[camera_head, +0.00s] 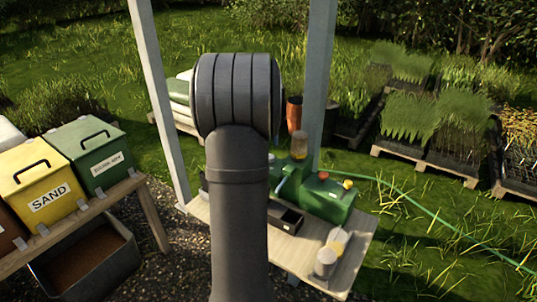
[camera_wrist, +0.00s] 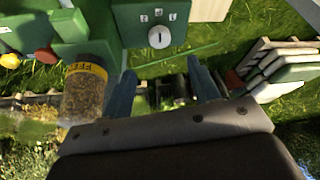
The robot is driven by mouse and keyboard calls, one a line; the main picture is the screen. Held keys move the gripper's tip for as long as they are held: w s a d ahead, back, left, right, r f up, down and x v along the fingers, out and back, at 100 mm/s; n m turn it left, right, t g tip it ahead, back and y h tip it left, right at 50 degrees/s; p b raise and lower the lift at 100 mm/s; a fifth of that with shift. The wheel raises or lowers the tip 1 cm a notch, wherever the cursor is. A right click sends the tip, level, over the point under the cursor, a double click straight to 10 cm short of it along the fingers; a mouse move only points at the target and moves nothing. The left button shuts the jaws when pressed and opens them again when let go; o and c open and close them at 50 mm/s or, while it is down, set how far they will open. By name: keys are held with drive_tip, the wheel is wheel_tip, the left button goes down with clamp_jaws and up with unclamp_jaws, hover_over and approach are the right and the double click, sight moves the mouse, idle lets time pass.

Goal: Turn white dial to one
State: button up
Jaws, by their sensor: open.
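The white dial (camera_wrist: 159,37) is on a dark green panel (camera_wrist: 125,20) at the top of the wrist view. A small dark mark shows on its face, and three small white labels sit in an arc above it. They are too small to read, so I cannot tell its setting. My gripper (camera_wrist: 163,80) is open, its two fingers apart below the dial in the picture, with nothing between them. The fingers look clear of the dial. In the head view my arm hides the gripper and the dial; the green machine (camera_head: 325,199) shows on the table.
A jar with a yellow band (camera_wrist: 84,92) stands close beside the left finger. Red (camera_wrist: 45,55) and yellow (camera_wrist: 10,61) knobs are further left. Posts (camera_head: 317,80) rise behind.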

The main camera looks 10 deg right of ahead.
drive_tip(key=x, duration=1)
drive_tip(key=shift+w+f, duration=0.1)
drive_tip(key=c, duration=1)
